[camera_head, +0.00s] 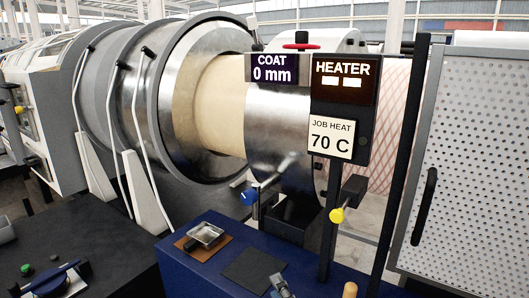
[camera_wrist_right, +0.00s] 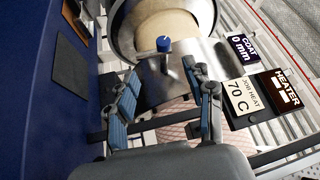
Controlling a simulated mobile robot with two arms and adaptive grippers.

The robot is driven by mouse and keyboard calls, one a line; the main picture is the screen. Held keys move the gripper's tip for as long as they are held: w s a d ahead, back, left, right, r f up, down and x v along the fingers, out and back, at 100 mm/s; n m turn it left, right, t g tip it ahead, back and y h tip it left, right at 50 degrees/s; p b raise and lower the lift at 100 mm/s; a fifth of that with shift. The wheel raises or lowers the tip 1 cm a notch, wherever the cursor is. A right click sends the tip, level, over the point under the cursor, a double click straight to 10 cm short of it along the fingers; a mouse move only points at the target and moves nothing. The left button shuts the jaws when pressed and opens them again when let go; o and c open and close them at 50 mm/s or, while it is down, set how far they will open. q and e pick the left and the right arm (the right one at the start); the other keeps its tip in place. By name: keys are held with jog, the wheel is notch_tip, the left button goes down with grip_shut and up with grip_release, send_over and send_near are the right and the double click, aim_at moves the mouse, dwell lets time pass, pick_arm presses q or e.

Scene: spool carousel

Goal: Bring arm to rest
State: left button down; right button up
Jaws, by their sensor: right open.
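My right gripper (camera_wrist_right: 162,80) is open in the right wrist view, with its two blue-padded fingers apart and nothing between them. In the head view, what looks like its tip (camera_head: 280,286) shows at the bottom edge, over or beside the blue bench. The rest of that arm is out of the head view. My left gripper is not in view.
The blue bench (camera_head: 205,270) bears a brown tray (camera_head: 190,250) with a metal dish and a dark pad (camera_head: 254,270). A heater post (camera_head: 329,225) and a perforated door (camera_head: 470,150) stand to the right. A blue knob (camera_head: 250,196) juts from the machine.

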jog(key=s+d+f+n+g+h, duration=0.1)
jog(key=s+d+f+n+g, duration=0.25)
jog(key=s+f+n, duration=0.35)
jog(key=s+d+f+n+g+h, duration=0.25)
jog(key=s+f+g, duration=0.2)
jog(key=f, duration=0.35)
jog(key=s+d+f+n+g+h, duration=0.2)
jog(key=s+d+f+g, duration=0.1)
jog(key=s+d, duration=0.35)
jog(key=s+d+f+n+g+h, duration=0.25)
jog(key=s+d+g, duration=0.2)
jog(key=s, duration=0.25)
notch_tip(320, 180, down, 28)
jog(key=s+r, duration=0.1)
jog(key=s, duration=0.1)
jog(key=s+d+f+g, duration=0.2)
jog(key=s+d+f, duration=0.1)
jog(key=s+f, duration=1.3)
jog(key=shift+s+f+h, duration=0.15)
jog(key=shift+f+h, duration=0.1)
jog(key=shift+h, duration=0.05)
